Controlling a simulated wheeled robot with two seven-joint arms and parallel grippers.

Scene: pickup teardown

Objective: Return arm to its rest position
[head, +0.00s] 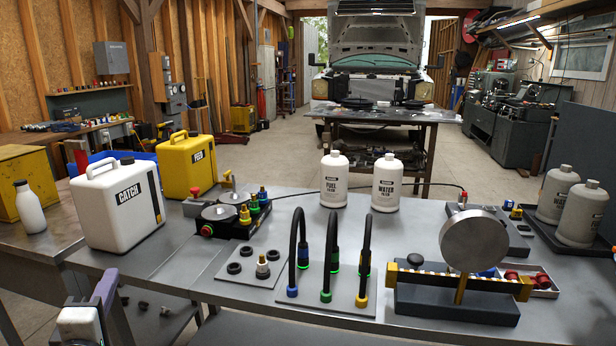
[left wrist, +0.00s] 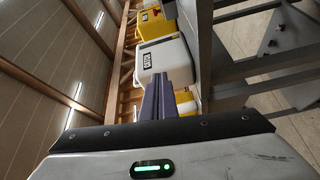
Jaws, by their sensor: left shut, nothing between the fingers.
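My left gripper (head: 106,284) is low at the left of the head view, in front of the bench's near left edge. Its purple fingers also show in the left wrist view (left wrist: 166,82), where they are closed together with nothing between them. The white CATCH jug (head: 120,204) stands upright on the bench beyond the gripper, apart from it. The same jug shows past the fingertips in the left wrist view (left wrist: 160,62). My right gripper is in neither view.
The grey bench (head: 160,262) holds a yellow FEED jug (head: 187,165), a black valve block (head: 230,215), three upright hoses (head: 328,250), FUEL (head: 334,180) and WATER (head: 387,183) bottles and a round gauge (head: 474,241). A white bottle (head: 29,207) stands at far left.

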